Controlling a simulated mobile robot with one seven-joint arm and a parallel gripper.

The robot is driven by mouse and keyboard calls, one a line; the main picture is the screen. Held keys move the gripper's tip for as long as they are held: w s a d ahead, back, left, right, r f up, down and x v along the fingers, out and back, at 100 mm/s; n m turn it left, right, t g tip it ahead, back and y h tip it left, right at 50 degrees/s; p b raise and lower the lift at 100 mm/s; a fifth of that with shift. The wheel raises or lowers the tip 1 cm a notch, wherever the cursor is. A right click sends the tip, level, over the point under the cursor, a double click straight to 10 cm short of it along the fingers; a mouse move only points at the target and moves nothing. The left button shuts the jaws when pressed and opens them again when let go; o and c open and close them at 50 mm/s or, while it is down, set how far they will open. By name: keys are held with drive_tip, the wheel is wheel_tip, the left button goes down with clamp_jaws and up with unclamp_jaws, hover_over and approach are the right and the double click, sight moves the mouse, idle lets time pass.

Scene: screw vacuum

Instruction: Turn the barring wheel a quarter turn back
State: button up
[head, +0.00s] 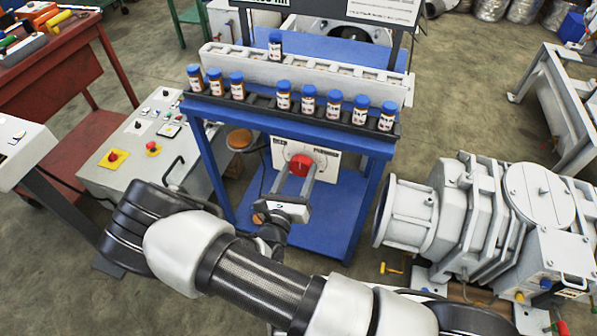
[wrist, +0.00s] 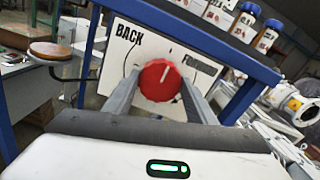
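The barring wheel is a round red knob (wrist: 160,80) with a white pointer line, on a white panel (wrist: 117,60) marked BACK at left and FORWARD at right. The pointer stands nearly upright, leaning slightly right. In the head view the red knob (head: 301,164) sits on the front of the blue stand. My gripper (head: 298,172) reaches toward the panel, its two grey fingers spread with their tips at either side of the knob. The gripper also shows in the wrist view (wrist: 161,75). Whether the finger pads press on the knob is hard to see.
The blue stand (head: 374,212) carries a rack with several blue-capped bottles above the panel. A grey control console (head: 140,130) stands at left, a large grey pump (head: 485,215) at right. A round brown pad (head: 239,138) sticks out left of the panel.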

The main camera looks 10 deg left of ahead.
drive_tip(key=shift+n, duration=0.3)
drive_tip(key=n+p, duration=0.2)
drive_tip(key=n, duration=0.1)
drive_tip(key=shift+n, duration=0.3)
drive_tip(key=n+p, duration=0.1)
drive_tip(key=n, duration=0.8)
drive_tip(key=shift+p, duration=0.4)
drive_tip(key=shift+f+n, duration=0.15)
drive_tip(key=shift+n, duration=2.15)
drive_tip(key=o, duration=1.1)
drive_tip(key=shift+c, duration=0.2)
